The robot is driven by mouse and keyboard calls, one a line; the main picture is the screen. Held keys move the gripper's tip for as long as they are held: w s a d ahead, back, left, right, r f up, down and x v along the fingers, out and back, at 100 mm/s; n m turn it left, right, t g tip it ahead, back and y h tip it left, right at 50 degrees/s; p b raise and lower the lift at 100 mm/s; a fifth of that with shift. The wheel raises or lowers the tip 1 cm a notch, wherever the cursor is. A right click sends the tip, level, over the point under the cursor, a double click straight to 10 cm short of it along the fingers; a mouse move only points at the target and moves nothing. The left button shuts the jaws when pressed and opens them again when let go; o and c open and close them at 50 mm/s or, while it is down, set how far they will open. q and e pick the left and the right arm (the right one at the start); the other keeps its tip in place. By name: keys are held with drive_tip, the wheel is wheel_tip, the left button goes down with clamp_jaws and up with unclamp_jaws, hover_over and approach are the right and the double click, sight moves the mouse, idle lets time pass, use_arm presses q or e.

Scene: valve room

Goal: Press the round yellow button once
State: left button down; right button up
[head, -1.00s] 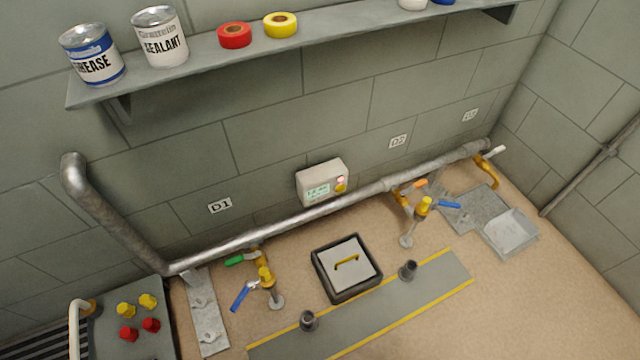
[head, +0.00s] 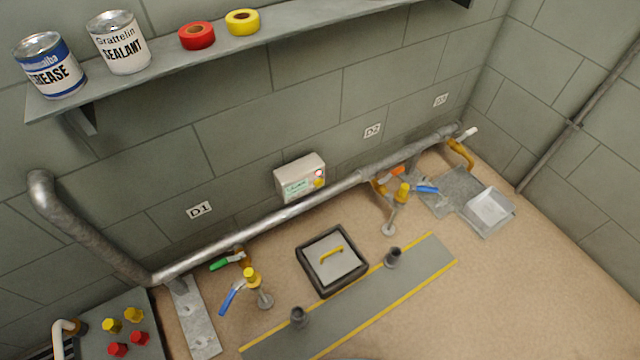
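The round yellow button (head: 319,183) is on the lower right of the face of a small pale control box (head: 300,180). The box is fixed to the grey block wall just above the long metal pipe. A small reddish round spot sits above the button, and a greenish display is to its left. Nothing covers the button. Neither of my grippers shows in the head view.
The metal pipe (head: 260,231) runs along the wall below the box, with valves and blue, green and orange handles. A shelf (head: 290,29) with cans and tape rolls is above. Open floor lies at the right.

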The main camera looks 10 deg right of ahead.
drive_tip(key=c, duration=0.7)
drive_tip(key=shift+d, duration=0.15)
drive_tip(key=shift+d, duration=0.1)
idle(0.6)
